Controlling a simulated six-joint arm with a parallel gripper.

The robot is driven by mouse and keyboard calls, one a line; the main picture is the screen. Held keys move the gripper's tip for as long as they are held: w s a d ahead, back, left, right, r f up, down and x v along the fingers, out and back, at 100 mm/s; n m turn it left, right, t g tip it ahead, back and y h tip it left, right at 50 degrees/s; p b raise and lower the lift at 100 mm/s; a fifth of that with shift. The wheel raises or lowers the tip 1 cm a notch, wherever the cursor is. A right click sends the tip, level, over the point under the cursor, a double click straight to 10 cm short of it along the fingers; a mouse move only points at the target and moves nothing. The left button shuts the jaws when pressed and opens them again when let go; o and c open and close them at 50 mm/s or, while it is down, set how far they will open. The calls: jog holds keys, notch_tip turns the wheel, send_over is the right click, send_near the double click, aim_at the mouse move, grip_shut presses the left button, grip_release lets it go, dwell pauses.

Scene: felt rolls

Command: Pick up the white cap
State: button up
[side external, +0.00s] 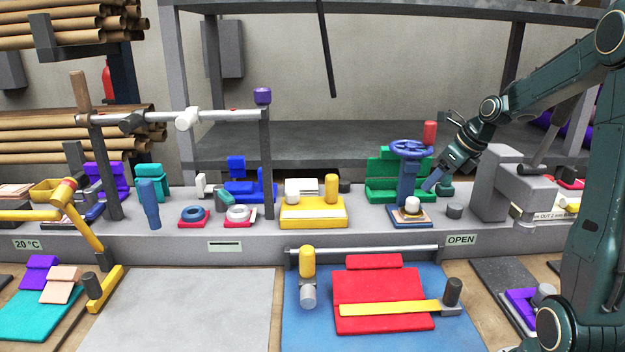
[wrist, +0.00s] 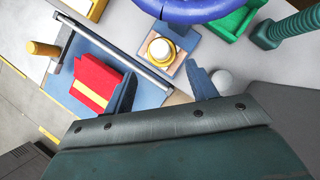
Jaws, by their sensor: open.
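The white cap (side external: 411,203) stands on a small wood-topped blue plate under the blue handwheel (side external: 411,149). In the wrist view the white cap (wrist: 161,49) looks round, with a yellow ring around it. My gripper (side external: 432,184) is to the right of the handwheel post and a little above the cap in the side external view. In the wrist view my gripper (wrist: 163,86) has its blue fingers spread apart with nothing between them. The cap lies beyond the fingertips, apart from them. In the side external view one finger is hard to make out.
A grey cylinder (side external: 454,211) stands right of the cap's plate. A grey clamp block (side external: 500,190) is further right, and a green stack (side external: 385,180) is behind. A rail (side external: 365,249) runs along the ledge front. A yellow block (side external: 313,212) is left of the plate.

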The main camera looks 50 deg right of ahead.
aim_at(416, 199)
jog(key=shift+x, duration=1.95)
jog(key=shift+x, duration=2.55)
grip_shut()
jog(key=shift+r, duration=0.1)
